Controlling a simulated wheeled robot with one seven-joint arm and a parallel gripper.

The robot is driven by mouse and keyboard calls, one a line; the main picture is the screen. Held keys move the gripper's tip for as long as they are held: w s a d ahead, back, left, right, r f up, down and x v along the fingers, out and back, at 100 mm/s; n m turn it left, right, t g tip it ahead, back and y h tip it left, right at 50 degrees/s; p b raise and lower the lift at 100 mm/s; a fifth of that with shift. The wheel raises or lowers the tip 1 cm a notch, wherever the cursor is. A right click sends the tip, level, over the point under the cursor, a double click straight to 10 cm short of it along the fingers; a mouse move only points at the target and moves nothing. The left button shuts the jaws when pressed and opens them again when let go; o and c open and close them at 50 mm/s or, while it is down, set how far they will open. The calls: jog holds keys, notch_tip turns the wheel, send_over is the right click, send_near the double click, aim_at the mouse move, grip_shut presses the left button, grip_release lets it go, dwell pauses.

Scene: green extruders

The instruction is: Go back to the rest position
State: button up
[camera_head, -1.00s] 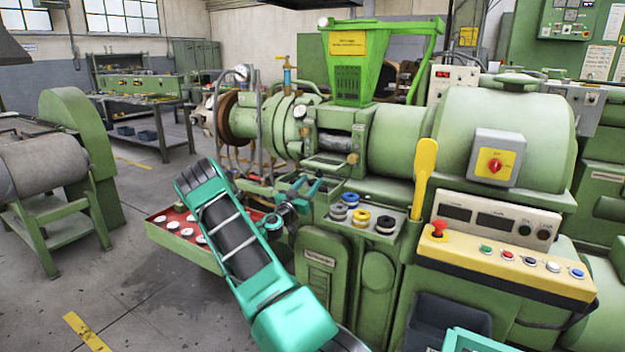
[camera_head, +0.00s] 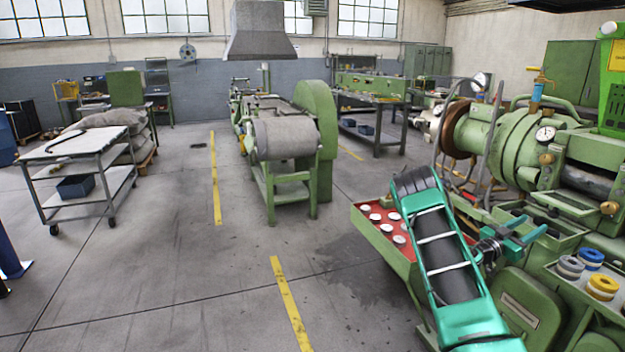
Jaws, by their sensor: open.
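My teal arm (camera_head: 447,255) rises from the lower right of the head view and bends over at its top. My gripper (camera_head: 528,235) is at the right, beside the arm, in front of the green extruder (camera_head: 500,150). Its teal fingers are apart, with nothing seen between them. I cannot tell how far the fingers are from the machine's front.
A red-lined tray (camera_head: 372,228) with several white discs is just left of my arm. Coloured rings (camera_head: 603,284) sit on a shelf at the lower right. A grey roller machine (camera_head: 285,140) and a wheeled cart (camera_head: 75,160) stand farther left. The floor between is clear.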

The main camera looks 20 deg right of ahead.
jog(key=s+a+r+m+g+y, duration=0.3)
jog(key=s+a+g+y, duration=0.35)
jog(key=s, duration=0.55)
jog(key=s+a+n+t+y, duration=0.1)
jog(key=s+a+n+y, duration=0.3)
jog(key=a, duration=0.9)
jog(key=s+a+r+n+t+y, duration=0.1)
jog(key=s+a+n+y, duration=0.4)
jog(key=a, duration=0.9)
jog(key=s+a+n+t+y, duration=0.3)
jog(key=s+a+n+y, duration=0.2)
jog(key=a, duration=0.9)
jog(key=s, duration=0.2)
jog(key=shift+s+a+r+y, duration=0.2)
jog(key=shift+s+r+y, duration=0.1)
jog(key=shift+r+y, duration=0.05)
jog(key=shift+t, duration=0.25)
jog(key=c, duration=0.3)
